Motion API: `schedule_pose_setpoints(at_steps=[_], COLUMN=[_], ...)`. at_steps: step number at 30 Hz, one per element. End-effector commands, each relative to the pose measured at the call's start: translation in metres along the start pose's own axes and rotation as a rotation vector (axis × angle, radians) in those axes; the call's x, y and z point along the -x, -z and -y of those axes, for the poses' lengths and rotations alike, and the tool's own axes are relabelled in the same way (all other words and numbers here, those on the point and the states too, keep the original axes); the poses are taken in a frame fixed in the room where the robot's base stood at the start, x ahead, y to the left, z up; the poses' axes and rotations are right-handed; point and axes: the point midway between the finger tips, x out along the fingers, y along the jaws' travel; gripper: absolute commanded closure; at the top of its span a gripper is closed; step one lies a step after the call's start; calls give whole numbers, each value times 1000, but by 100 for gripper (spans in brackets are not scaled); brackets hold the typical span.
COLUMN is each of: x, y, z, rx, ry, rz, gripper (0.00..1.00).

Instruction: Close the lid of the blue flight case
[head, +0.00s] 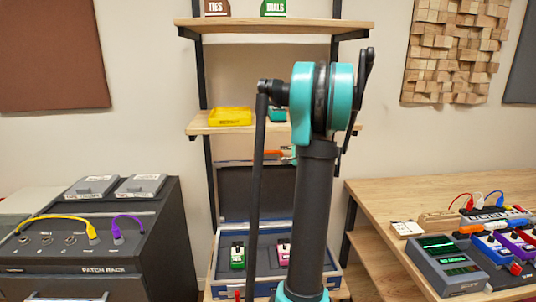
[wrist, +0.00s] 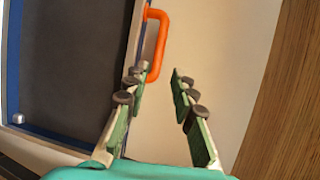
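The blue flight case (head: 218,283) stands open on the low shelf, its base holding a green pedal (head: 237,256) and a pink pedal (head: 283,252). Its lid (head: 238,190) stands raised at the back, with a dark inner panel. The lid also shows in the wrist view (wrist: 70,60), with an orange handle (wrist: 157,42) on its edge. My gripper (wrist: 160,74) is open and empty, its fingertips close to the handle's near end; contact cannot be told. In the head view my arm hides part of the case and most of the gripper.
A shelf above the case holds a yellow tray (head: 230,117). A patch rack (head: 90,250) stands left, with purple and yellow cables. A wooden desk (head: 390,200) with several devices stands right. Black shelf posts (head: 211,170) flank the case.

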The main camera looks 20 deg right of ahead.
Motion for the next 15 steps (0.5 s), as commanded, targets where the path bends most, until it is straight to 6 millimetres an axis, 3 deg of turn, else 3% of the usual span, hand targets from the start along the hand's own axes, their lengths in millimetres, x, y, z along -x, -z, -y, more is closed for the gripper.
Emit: schedule_pose_setpoints(at_steps=[15], x=[-104], y=[-1], z=[-1], rx=[3], ry=[-2], rz=[2], gripper=[74])
